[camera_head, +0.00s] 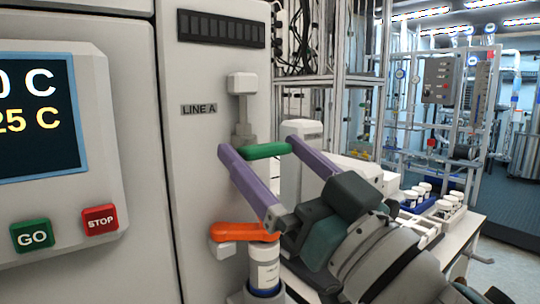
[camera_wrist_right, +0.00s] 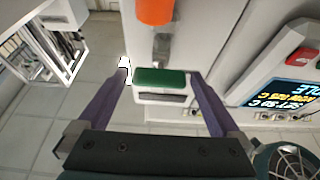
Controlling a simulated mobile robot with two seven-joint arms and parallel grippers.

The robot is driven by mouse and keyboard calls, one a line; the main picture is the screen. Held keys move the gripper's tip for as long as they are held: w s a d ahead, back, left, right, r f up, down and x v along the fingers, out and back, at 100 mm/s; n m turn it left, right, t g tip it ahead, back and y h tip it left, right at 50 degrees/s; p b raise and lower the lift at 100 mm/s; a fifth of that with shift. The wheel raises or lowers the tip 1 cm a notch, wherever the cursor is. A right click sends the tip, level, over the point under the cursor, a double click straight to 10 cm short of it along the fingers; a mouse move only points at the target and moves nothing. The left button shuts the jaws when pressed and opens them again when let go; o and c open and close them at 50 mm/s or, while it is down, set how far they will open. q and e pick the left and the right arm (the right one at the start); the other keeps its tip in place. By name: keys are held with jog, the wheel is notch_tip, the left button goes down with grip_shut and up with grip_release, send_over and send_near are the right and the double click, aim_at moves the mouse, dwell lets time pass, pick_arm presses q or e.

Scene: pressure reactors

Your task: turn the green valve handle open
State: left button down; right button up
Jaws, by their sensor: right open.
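The green valve handle (camera_head: 267,151) lies roughly level across a grey valve stem, below a pale block on the LINE A cabinet. My right gripper (camera_head: 256,147) is open, and its two purple fingers reach to either side of the handle. In the right wrist view the green handle (camera_wrist_right: 160,78) sits between the open fingertips (camera_wrist_right: 160,74). The fingertips are close to the handle's ends, but I cannot tell whether they touch. My left gripper is not in view.
An orange handle (camera_head: 243,231) sits below, above a white labelled cylinder (camera_head: 265,268). A control panel with GO (camera_head: 31,235) and STOP (camera_head: 100,218) buttons is at the left. A bench with several white jars (camera_head: 447,207) stands at the right. Open floor (camera_head: 510,210) lies beyond.

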jog(key=c, duration=1.2)
